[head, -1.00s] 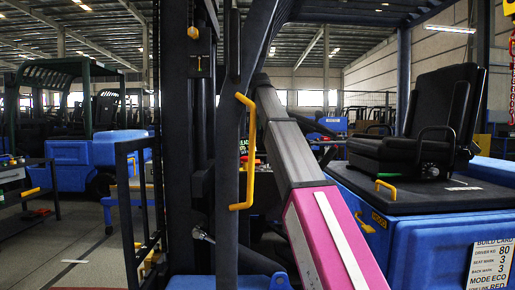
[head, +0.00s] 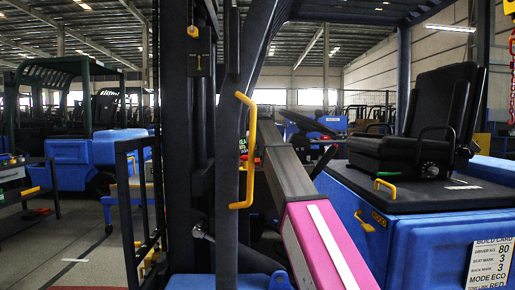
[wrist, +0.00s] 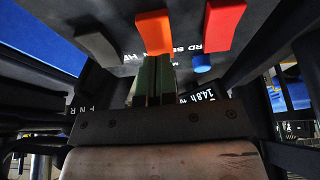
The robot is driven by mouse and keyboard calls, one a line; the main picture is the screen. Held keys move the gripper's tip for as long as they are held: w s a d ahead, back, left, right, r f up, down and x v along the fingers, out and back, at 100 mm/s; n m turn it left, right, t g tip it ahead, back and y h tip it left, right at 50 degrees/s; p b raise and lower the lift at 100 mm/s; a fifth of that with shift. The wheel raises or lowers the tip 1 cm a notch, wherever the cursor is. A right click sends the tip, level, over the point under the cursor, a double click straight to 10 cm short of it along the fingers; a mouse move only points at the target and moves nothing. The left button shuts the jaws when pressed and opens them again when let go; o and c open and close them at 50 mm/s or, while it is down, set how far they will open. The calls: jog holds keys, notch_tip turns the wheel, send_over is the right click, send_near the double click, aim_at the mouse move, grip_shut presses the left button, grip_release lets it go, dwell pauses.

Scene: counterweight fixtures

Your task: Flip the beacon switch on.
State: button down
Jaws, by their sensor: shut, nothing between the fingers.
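In the wrist view, my gripper (wrist: 153,66) shows as green fingers closed together, with nothing between them. A grey switch (wrist: 97,47) is to the left, a red one (wrist: 223,22) to the right, and a small blue knob (wrist: 202,62) below the red one. The white lettering is partly hidden, so I cannot read which is the beacon switch. In the head view my gripper is hidden inside the forklift cab.
A lit display (wrist: 197,95) reads about 14.8 h. In the head view, the forklift's dark mast post (head: 228,150) with a yellow grab handle (head: 246,150) stands beside my arm. A black seat (head: 430,125) is to the right, with a steering wheel (head: 312,124) ahead of it.

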jog(key=shift+f, duration=0.2)
jog(key=shift+w+f, duration=0.2)
jog(key=shift+f, duration=0.1)
jog(key=shift+s, duration=0.15)
jog(key=shift+s, duration=0.75)
jog(key=shift+w+r, duration=0.1)
jog(key=shift+r, duration=0.05)
